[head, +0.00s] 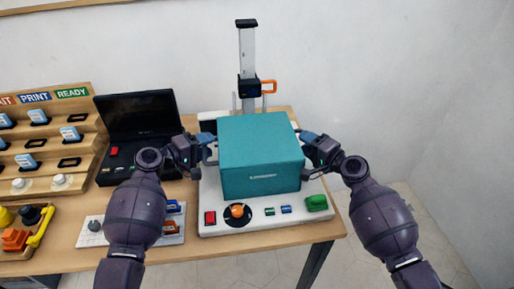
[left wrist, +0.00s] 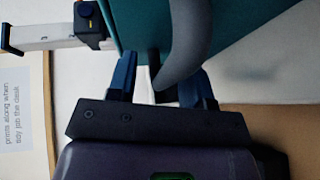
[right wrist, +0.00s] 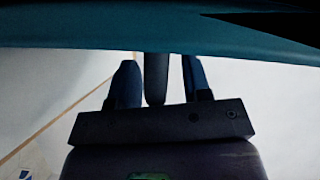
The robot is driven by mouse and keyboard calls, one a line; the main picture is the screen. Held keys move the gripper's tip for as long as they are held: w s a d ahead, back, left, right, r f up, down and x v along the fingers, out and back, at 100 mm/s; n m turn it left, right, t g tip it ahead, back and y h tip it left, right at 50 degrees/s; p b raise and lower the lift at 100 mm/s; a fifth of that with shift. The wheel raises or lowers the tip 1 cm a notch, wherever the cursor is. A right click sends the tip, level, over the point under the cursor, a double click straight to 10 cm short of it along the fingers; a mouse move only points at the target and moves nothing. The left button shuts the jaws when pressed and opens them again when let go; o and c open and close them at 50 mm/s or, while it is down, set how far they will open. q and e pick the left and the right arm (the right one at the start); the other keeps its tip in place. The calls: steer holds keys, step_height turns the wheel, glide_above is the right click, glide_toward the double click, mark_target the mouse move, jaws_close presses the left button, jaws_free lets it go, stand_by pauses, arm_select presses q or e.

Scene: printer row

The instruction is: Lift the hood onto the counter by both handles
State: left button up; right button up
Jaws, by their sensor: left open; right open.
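The teal hood (head: 258,150) sits on the white machine base (head: 260,222) on the table. My left gripper (head: 207,146) is at the hood's left side. In the left wrist view, its blue fingers stand open on either side of a grey, curved handle (left wrist: 190,55). My right gripper (head: 309,146) is at the hood's right side. In the right wrist view, its fingers stand open on either side of a dark handle (right wrist: 155,78) below the teal hood (right wrist: 150,30). I cannot tell whether any finger touches a handle.
A grey column (head: 247,55) with an orange clip stands behind the hood. A yellow handset (head: 42,226) lies front left. The table ends just right of the base.

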arm_select(q)
steer(key=shift+c, duration=0.3)
arm_select(e)
steer(key=shift+c, duration=0.2)
arm_select(q)
jaws_close()
arm_select(e)
jaws_close()
arm_select(q)
steer(key=shift+r, duration=0.1)
arm_select(e)
steer(key=shift+r, duration=0.1)
